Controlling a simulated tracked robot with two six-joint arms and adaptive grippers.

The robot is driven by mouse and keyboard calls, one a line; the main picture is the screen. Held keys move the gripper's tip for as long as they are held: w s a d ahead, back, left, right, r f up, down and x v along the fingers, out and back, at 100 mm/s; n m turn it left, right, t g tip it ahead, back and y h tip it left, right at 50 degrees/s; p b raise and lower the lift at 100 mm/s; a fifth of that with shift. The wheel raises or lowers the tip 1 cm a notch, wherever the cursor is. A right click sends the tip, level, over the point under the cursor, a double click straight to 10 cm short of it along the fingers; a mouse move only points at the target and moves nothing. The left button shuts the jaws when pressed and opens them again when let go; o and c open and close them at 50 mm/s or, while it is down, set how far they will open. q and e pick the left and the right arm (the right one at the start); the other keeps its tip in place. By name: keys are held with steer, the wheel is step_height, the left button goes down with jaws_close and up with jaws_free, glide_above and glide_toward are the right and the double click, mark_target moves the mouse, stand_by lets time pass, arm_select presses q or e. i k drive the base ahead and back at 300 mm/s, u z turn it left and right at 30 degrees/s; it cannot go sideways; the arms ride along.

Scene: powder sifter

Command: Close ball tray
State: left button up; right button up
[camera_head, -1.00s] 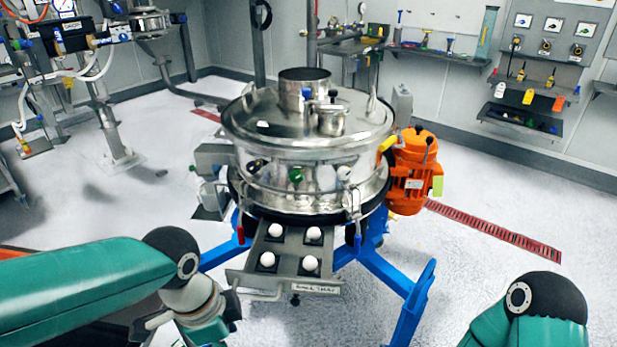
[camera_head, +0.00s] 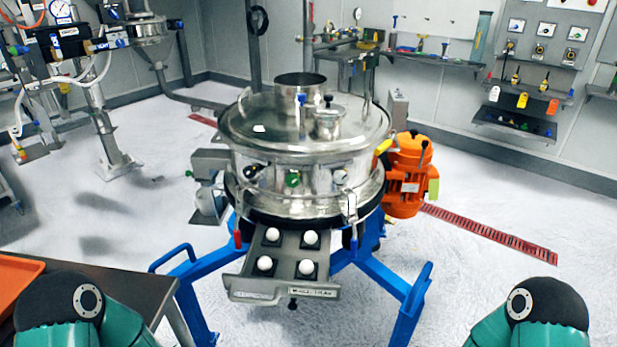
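The ball tray (camera_head: 328,291) is pulled out from below the round steel sifter (camera_head: 300,203), toward me. Several white balls sit on dark square pads in it. Its front face carries a handle (camera_head: 254,296) on the left, a label and a dark knob below. The sifter rests on a blue frame (camera_head: 393,284). My two arms show only as teal and black links at the lower left and lower right corners. Neither gripper is in the picture, and nothing of mine touches the tray.
A dark table with an orange tray (camera_head: 18,284) stands at the lower left. An orange motor (camera_head: 408,178) is fixed to the sifter's right side. Blue legs spread to both sides of the ball tray. The floor in front of the tray is clear.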

mark_target(287, 254)
steer(key=z, duration=0.1)
steer(key=k, duration=0.85)
steer(key=u, duration=0.3)
steer(key=i, duration=0.5)
steer(key=z, duration=0.15)
